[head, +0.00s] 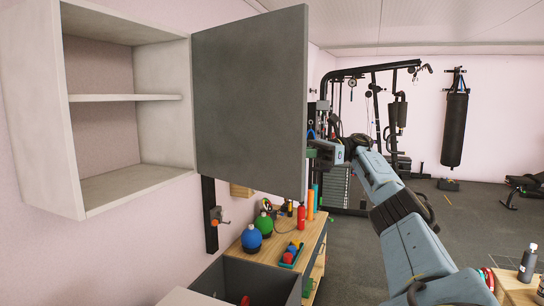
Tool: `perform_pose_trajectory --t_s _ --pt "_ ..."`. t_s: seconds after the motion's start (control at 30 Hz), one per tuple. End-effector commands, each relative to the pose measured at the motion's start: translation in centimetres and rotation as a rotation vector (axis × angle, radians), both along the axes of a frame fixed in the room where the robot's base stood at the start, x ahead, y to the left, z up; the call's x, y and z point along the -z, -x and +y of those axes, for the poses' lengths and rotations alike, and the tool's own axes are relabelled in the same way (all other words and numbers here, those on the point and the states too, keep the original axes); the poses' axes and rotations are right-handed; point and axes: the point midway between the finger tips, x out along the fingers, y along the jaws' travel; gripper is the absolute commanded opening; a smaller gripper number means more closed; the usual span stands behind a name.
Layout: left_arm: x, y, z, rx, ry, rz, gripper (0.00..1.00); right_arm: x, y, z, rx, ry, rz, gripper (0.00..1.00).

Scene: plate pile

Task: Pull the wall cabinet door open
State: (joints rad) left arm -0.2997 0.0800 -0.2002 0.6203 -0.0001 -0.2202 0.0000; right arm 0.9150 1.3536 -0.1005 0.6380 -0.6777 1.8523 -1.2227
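The wall cabinet (60,130) hangs at the left, with bare inner walls and one shelf (125,97). No objects show inside it. Its flat grey door (250,105) stands swung wide open to the right of the cabinet, hinged at the cabinet's right side. My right arm reaches in from the lower right. My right gripper (314,150) is at the door's far right edge, at about mid-height. Its fingertips are small and partly hidden by the door, so I cannot tell whether they grip it. My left gripper is out of view.
Below the door is a wooden workbench (305,238) with a blue kettlebell (251,239), a green one (263,223) and a red bottle (301,217). A dark open bin (262,283) stands in front. Gym equipment and a punching bag (455,128) stand farther back, with open floor between.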

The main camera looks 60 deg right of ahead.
Motion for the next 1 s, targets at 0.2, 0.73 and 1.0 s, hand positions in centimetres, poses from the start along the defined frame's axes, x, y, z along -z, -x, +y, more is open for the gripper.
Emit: perform_pose_trajectory --t_s 0.2,0.73,1.0 --pt "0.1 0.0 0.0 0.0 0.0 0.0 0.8 0.08 1.02 -0.9 0.012 -0.001 0.001 0.0" --pt "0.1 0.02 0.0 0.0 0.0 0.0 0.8 0.11 1.12 -0.93 0.01 0.0 0.003 0.25" --pt "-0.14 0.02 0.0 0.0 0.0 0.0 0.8 -0.28 1.14 -0.92 0.009 -0.001 0.001 0.25"
